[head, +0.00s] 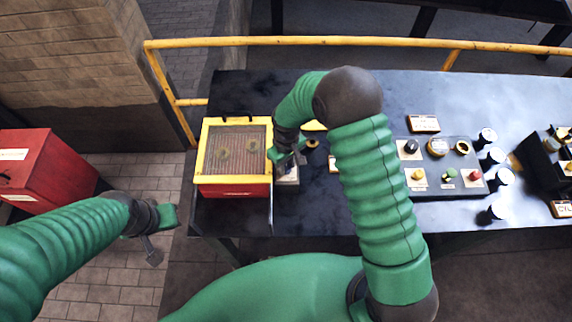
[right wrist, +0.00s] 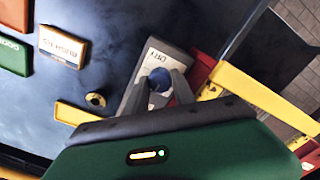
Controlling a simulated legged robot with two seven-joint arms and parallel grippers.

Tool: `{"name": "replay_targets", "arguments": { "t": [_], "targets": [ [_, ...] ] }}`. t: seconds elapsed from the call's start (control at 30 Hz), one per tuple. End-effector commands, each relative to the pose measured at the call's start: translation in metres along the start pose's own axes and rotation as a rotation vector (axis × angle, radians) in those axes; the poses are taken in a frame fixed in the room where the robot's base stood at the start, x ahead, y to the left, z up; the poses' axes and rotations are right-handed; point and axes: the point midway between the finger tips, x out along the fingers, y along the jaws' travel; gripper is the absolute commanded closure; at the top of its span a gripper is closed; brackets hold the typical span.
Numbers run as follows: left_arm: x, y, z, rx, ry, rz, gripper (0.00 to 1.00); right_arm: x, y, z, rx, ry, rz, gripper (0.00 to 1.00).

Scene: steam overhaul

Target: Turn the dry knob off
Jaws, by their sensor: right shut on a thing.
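The dry knob (right wrist: 159,78) is a small round dark blue knob on a light grey plate (right wrist: 136,98) lettered "DRY" in the right wrist view. My right gripper (right wrist: 161,87) has its two grey fingers closed on either side of the knob. In the head view my right gripper (head: 287,158) reaches down to the grey plate (head: 289,179) beside the yellow-framed box, and the knob is hidden behind it. My left gripper (head: 153,240) hangs over the floor at the left, clear of the table. Its finger opening does not show clearly.
The red box with a yellow-framed mesh lid (head: 205,155) stands right against the plate's left side. A control panel (head: 430,184) with knobs and buttons lies to the right on the dark table (head: 245,92). A yellow rail (head: 300,41) runs behind. A red bin (head: 45,170) stands at far left.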

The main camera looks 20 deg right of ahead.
Motion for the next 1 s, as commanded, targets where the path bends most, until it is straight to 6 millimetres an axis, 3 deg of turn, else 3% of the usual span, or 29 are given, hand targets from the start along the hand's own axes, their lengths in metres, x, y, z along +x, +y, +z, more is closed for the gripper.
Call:
{"name": "replay_targets", "arguments": {
  "t": [0.77,0.8,0.83,1.0],
  "targets": [
    [0.0011,0.0,0.0003,0.0,0.0,0.0,1.0,-0.0027,0.0023,-0.0027,-0.1,0.007,0.004,1.0],
    [0.0011,0.0,0.0003,0.0,0.0,0.0,1.0,-0.0027,0.0023,-0.0027,-0.1,0.007,0.004,0.64],
    [0.0011,0.0,0.0003,0.0,0.0,0.0,1.0,-0.0026,0.0023,-0.0026,-0.1,0.007,0.004,0.6],
    [0.0013,0.0,0.0003,0.0,0.0,0.0,1.0,-0.0013,0.0014,-0.0016,-0.1,0.004,0.002,0.6]
  ]
}}
